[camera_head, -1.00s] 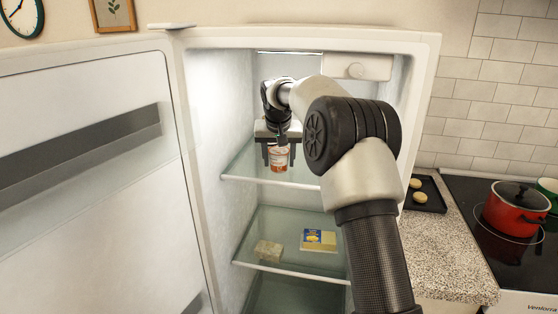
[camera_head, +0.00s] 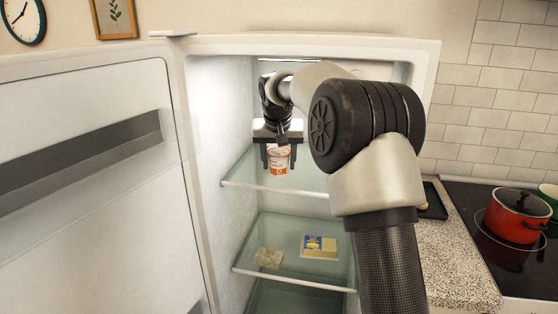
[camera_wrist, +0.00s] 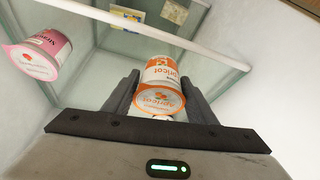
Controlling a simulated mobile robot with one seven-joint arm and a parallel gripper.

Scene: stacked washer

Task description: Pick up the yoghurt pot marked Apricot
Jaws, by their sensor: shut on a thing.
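The yoghurt pot marked Apricot (camera_wrist: 160,98) is white with orange print and an orange-and-white lid. My gripper (camera_wrist: 160,95) is shut on it, one finger on either side. In the head view the Apricot pot (camera_head: 278,160) hangs between the fingers of my gripper (camera_head: 278,158), over the fridge's upper glass shelf (camera_head: 245,184). I cannot tell exactly how far it is above the shelf. A pink-lidded pot (camera_wrist: 38,55), seemingly marked Strawberry, shows at the left of the wrist view; my arm seems to hide it in the head view.
The lower glass shelf (camera_head: 300,283) holds a yellow-and-blue pack (camera_head: 319,247) and a pale block (camera_head: 269,257). The open fridge door (camera_head: 80,200) stands at the left. A red pot (camera_head: 518,215) is on the hob at the right.

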